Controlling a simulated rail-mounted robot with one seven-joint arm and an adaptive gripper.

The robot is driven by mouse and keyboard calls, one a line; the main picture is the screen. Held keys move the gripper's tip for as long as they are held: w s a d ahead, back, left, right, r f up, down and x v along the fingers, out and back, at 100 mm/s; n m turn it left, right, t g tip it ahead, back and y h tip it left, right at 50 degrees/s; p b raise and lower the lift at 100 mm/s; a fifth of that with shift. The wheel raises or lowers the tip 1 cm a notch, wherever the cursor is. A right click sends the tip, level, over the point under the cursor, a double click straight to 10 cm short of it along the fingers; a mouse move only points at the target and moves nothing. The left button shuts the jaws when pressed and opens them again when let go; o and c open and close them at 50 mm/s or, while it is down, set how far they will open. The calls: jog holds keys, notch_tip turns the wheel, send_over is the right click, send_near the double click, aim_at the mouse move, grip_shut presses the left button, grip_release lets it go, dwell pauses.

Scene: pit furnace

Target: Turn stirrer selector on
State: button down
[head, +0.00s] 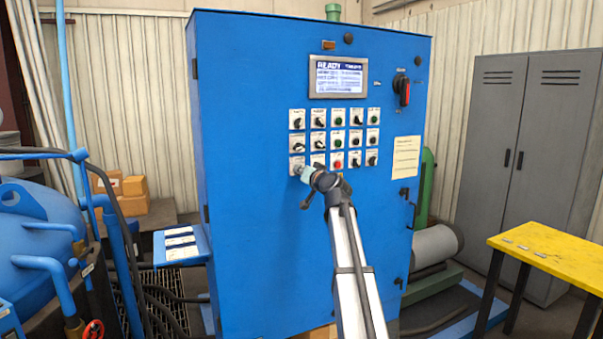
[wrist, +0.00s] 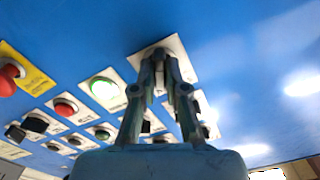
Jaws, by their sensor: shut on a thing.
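The blue control cabinet (head: 250,240) stands in the middle of the head view, with rows of switches and buttons on its front. My gripper (head: 300,171) reaches the lower left corner of this group. In the wrist view my gripper (wrist: 162,62) has its two fingers close together, shut on a selector knob (wrist: 160,76) on a white label plate (wrist: 180,54). The fingers hide most of the knob, so I cannot tell its angle. The label is too small to read, so I cannot confirm that it is the stirrer selector.
Neighbouring controls include a lit green button (wrist: 104,88), a red button (wrist: 65,107) and a black selector (wrist: 36,122). A display (head: 338,76) and a red-handled main switch (head: 403,91) sit higher. A yellow table (head: 550,245) stands at right, blue piping (head: 120,255) at left.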

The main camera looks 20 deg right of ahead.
jog(key=shift+r+m, duration=0.1)
jog(key=shift+m, duration=0.5)
jog(key=c, duration=1.2)
grip_release()
jog(key=s, duration=1.2)
jog(key=shift+d, duration=0.2)
